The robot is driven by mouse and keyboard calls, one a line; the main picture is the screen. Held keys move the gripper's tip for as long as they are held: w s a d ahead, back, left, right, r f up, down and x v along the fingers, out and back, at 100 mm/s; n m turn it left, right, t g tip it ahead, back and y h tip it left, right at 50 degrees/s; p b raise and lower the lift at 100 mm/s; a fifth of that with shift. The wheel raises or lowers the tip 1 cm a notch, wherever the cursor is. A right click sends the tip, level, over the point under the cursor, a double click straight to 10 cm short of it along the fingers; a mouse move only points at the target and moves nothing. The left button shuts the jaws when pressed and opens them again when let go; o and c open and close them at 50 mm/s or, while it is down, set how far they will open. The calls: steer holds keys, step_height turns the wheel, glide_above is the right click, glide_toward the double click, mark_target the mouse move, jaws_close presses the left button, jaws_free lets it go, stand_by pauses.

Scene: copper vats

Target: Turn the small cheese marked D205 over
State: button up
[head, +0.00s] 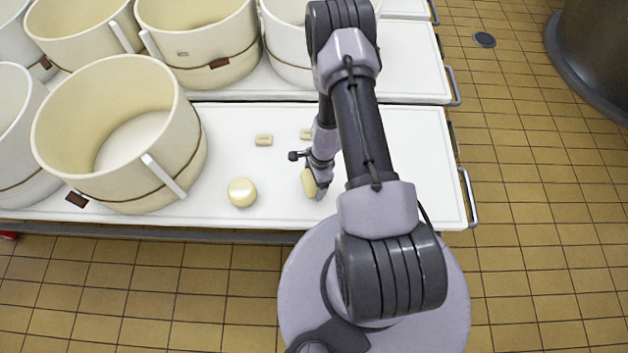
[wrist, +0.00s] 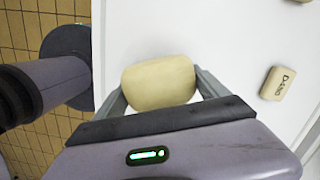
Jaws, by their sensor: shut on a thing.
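My gripper (wrist: 160,88) is shut on a small pale yellow cheese (wrist: 158,82), with one finger on each side of it. In the head view this cheese (head: 309,183) is tilted up on its side at my gripper (head: 314,180), over the white table. I cannot tell whether it touches the table. No mark shows on it, so its number cannot be read. A second small round cheese (head: 242,193) lies flat on the table to the left, also with no mark readable.
The white table (head: 415,170) holds small tan blocks (head: 264,140); one lettered block (wrist: 277,84) shows at right in the wrist view. A large cream vat (head: 185,150) stands at left, more vats (head: 85,30) behind. The table's right part is clear.

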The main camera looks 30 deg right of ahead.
steer(key=shift+f+b, duration=0.65)
steer(key=shift+b, duration=0.15)
stand_by(0.7)
steer(key=o, duration=1.7)
steer(key=shift+o, duration=0.2)
steer(key=shift+r, duration=0.1)
